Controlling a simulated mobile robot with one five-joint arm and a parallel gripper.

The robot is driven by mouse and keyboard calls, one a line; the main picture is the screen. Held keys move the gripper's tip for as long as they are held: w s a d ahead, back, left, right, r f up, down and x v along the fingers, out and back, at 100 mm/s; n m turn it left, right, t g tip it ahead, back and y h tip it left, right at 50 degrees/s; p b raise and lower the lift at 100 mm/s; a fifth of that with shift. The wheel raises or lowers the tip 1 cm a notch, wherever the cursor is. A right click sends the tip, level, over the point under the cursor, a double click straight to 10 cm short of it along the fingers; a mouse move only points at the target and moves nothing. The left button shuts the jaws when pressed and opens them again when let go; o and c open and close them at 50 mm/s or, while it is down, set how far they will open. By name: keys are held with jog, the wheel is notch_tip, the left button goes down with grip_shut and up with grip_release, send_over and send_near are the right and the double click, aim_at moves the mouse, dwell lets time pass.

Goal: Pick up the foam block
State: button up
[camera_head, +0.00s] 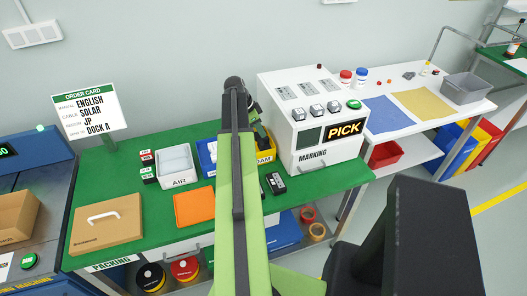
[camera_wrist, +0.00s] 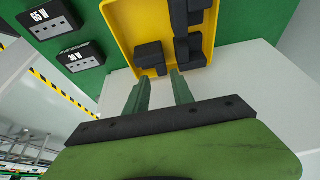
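Several dark grey foam blocks lie in a yellow bin (camera_wrist: 140,18); one foam block (camera_wrist: 150,55) is near the bin's edge closest to my fingers, and others (camera_wrist: 188,48) lie to its right. The fingertips point toward the near edge of the bin; contact cannot be told. In the head view the yellow bin (camera_head: 265,156), labelled with letters ending in "OAM", stands on the green bench, partly hidden by my arm. The blocks inside are not clear there.
A white AIR bin (camera_head: 177,181) and a blue bin (camera_head: 205,152) stand left of the yellow bin. The white MARKING machine (camera_head: 322,158) stands close on the right. An orange pad (camera_head: 194,207), a cardboard box (camera_head: 106,224) and a black device (camera_head: 275,183) lie on the bench.

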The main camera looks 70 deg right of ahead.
jog(key=b+x, duration=0.5)
jog(key=shift+d+f, duration=0.15)
jog(key=shift+w, duration=0.1)
grip_shut()
